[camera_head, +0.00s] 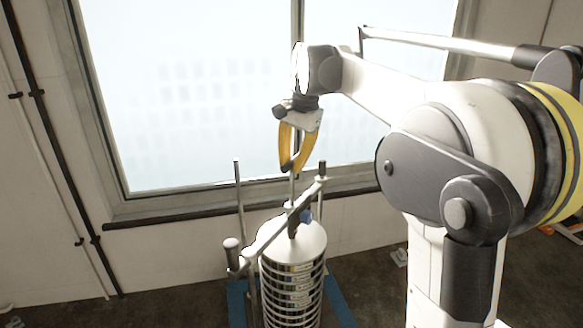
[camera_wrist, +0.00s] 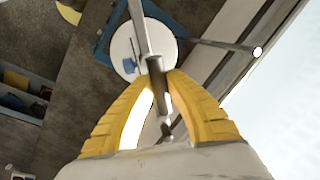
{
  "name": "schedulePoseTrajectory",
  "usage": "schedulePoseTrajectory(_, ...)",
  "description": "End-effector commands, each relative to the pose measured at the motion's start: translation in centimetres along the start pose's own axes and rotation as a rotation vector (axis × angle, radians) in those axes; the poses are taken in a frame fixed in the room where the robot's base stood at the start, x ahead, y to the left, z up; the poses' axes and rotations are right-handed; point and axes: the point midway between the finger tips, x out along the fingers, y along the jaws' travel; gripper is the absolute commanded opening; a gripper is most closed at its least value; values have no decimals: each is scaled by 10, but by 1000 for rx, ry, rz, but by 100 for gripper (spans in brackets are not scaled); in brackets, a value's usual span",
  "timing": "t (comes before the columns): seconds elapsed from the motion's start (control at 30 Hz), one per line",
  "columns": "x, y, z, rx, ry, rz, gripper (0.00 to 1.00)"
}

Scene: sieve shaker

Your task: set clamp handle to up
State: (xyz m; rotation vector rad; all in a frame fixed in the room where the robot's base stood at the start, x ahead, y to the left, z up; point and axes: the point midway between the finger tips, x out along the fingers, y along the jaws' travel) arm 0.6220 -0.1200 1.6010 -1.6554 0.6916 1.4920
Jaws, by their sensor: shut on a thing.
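The sieve shaker's round stack of metal sieves (camera_head: 290,285) stands below the window under a light lid (camera_head: 308,240). A grey clamp bar (camera_head: 265,240) crosses above the lid; it also shows in the wrist view (camera_wrist: 138,15). My yellow-fingered gripper (camera_head: 290,168) hangs fingers-down over the bar. Its fingertips (camera_wrist: 163,75) are closed around a thin grey rod, which looks like the clamp handle (camera_wrist: 157,88). In the head view the handle (camera_head: 292,188) rises roughly upright from the bar; its upper part is hidden by the fingers.
Upright posts (camera_head: 238,185) stand at the sides of the stack, and a black-topped knob (camera_head: 231,244) sits at the bar's near end. A small blue part (camera_head: 306,215) is beside the bar. The window (camera_head: 190,90) is close behind. Storage bins (camera_wrist: 20,95) lie left in the wrist view.

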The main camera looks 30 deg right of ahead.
Motion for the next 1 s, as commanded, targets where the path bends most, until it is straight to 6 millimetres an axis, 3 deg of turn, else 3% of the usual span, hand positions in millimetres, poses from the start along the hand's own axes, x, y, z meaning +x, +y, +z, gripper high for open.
schedulePoseTrajectory(0.2,-2,-1,0,0,1,-4,0)
schedulePoseTrajectory(0.23,-2,-1,0,0,1,-4,18)
schedulePoseTrajectory(0.3,-2,-1,0,0,1,-4,40)
schedulePoseTrajectory(0.67,-5,-1,0,0,1,-3,40)
schedulePoseTrajectory(0.77,-16,-1,0,0,1,-3,40)
schedulePoseTrajectory(1.0,-68,-1,0,1,1,-3,40)
